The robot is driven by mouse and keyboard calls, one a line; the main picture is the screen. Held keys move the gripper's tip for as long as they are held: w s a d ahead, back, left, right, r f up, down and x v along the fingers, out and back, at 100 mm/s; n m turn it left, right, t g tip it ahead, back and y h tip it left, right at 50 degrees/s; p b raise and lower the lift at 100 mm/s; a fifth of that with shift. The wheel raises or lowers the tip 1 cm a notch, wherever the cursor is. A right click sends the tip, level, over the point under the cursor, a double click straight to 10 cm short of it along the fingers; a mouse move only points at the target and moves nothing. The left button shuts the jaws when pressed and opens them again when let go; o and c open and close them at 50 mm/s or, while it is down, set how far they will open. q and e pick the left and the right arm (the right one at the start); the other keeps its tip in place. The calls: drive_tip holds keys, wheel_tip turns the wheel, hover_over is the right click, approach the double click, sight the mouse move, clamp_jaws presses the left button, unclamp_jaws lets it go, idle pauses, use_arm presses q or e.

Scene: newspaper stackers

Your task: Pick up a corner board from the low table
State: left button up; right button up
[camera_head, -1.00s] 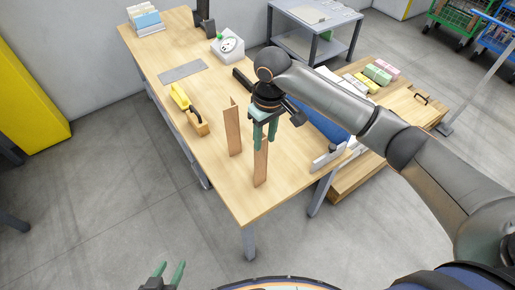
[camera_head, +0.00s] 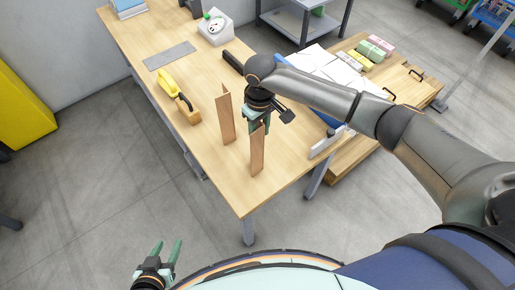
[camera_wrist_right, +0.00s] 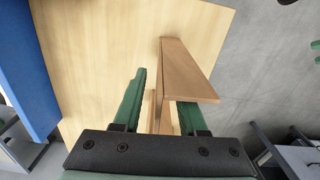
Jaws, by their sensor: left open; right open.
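Two brown, L-shaped corner boards stand upright on the wooden table; the farther one (camera_head: 226,116) is to the left in the head view, the nearer one (camera_head: 257,152) to the right. My right gripper (camera_head: 257,122) is open at the top of the nearer board, which partly hides its fingers. In the right wrist view a corner board (camera_wrist_right: 186,72) reaches in between the open fingers, and one flange covers part of the right finger. Contact cannot be told. My left gripper (camera_head: 167,254) is open and empty, low in the head view, off the table (camera_head: 205,155).
A yellow-handled tool (camera_head: 170,85), a wooden block (camera_head: 187,116), a grey plate (camera_head: 170,55) and a white device (camera_head: 215,30) are on the table. A pallet with paper and coloured bundles (camera_head: 372,50) stands to the right. The front table corner is clear.

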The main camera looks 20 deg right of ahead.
drive_tip(key=shift+f, duration=1.55)
drive_tip(key=shift+c, duration=0.3)
clamp_jaws()
